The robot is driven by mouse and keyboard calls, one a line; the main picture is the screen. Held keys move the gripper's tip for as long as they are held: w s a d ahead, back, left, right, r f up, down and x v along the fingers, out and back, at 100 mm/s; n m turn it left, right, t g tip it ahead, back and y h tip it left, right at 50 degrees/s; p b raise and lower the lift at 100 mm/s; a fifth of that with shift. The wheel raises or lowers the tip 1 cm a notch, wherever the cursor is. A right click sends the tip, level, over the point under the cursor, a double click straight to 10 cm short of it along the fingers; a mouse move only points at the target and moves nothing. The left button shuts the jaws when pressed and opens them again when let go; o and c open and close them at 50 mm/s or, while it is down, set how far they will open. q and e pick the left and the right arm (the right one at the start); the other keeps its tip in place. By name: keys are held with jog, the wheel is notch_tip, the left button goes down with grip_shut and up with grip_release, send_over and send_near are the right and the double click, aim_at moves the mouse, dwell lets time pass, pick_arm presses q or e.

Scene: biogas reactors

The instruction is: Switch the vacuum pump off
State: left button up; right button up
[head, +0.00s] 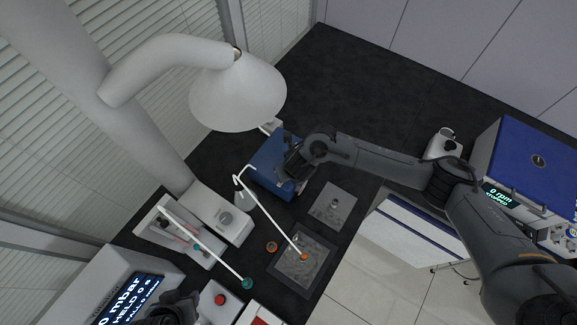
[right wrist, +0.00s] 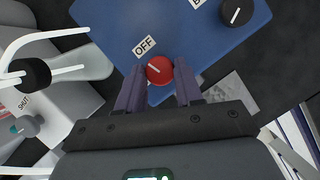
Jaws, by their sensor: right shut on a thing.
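The vacuum pump is a blue box (head: 268,163) on the dark bench; its blue top fills the upper part of the right wrist view (right wrist: 130,30). A red round knob (right wrist: 160,70) with a white pointer line sits on it, the line slanting towards the upper left. A white label reading OFF (right wrist: 144,46) lies just beyond the knob. My right gripper (head: 296,172) is over the pump and shut on the red knob, one finger on each side. My left gripper (head: 178,306) is at the bottom edge of the head view, partly cut off; its fingers are unclear.
A black knob (right wrist: 236,12) is on the same blue surface. A display (head: 128,298) reads 0 mbar. White tubing (head: 262,205) runs to a grey plate (head: 302,256). A white lamp-like hood (head: 238,95) stands behind. A blue-lidded unit (head: 535,160) shows 0 rpm, stopped.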

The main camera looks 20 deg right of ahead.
jog(key=shift+a+r+m+h+p, duration=0.15)
jog(key=shift+m+h+p, duration=0.45)
jog(key=shift+m+p, duration=0.7)
jog(key=shift+m, duration=0.3)
jog(key=o, duration=1)
jog(key=shift+o, duration=0.2)
jog(key=p+v, duration=0.3)
jog(key=v, duration=0.7)
jog(key=shift+r+p, duration=0.25)
jog(key=shift+p, duration=0.1)
jog(key=shift+s+f, duration=0.1)
jog(key=shift+s, duration=0.05)
